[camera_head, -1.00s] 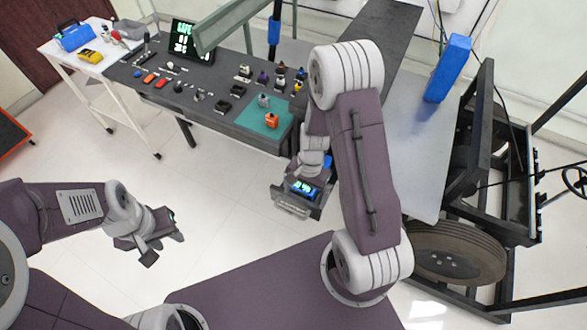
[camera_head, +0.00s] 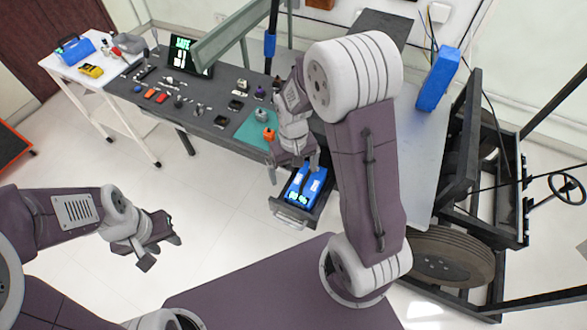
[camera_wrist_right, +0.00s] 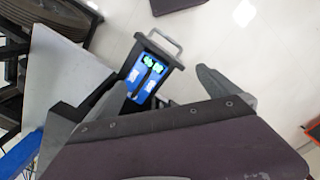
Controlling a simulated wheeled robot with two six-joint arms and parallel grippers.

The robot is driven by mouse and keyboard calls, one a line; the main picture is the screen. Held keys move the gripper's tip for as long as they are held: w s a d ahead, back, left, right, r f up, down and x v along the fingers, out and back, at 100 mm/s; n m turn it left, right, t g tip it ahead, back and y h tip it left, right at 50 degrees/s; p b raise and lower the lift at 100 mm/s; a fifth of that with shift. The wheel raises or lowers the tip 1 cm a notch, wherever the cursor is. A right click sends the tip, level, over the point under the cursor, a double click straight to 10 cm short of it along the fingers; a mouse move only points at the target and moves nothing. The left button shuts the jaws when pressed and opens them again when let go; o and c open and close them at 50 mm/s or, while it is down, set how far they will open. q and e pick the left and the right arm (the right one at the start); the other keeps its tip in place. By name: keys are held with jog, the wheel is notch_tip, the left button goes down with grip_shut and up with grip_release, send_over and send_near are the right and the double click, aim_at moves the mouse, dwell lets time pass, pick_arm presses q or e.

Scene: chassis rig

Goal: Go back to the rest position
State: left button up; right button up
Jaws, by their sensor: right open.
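My left gripper (camera_head: 160,245) hangs open and empty over the floor at the left of the head view. My right gripper (camera_head: 293,167) is open beside the dark bench, just behind a small dark tray with a handle (camera_head: 291,217). The tray holds a blue block (camera_head: 306,184) with a lit green display. In the right wrist view the tray's handle (camera_wrist_right: 160,37) and the blue block (camera_wrist_right: 145,77) show beyond the open fingers, and nothing is between the fingertips (camera_wrist_right: 150,92).
The dark bench (camera_head: 150,113) carries several small parts, a green mat (camera_head: 250,133) and a lit screen (camera_head: 188,56). A white cart (camera_head: 65,70) stands left. A wheeled chassis frame (camera_head: 490,180) with a tyre (camera_head: 445,255) stands right. The floor between my arms is clear.

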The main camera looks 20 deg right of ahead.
jog(key=shift+s+a, duration=0.1)
dwell(0.4)
jog(key=s+r+t, duration=0.1)
jog(key=s+r, duration=0.2)
jog(key=s, duration=0.5)
jog(key=shift+s+a+r, duration=0.3)
jog(key=shift+s+a, duration=0.05)
jog(key=shift+a, duration=0.05)
jog(key=shift+w, duration=0.15)
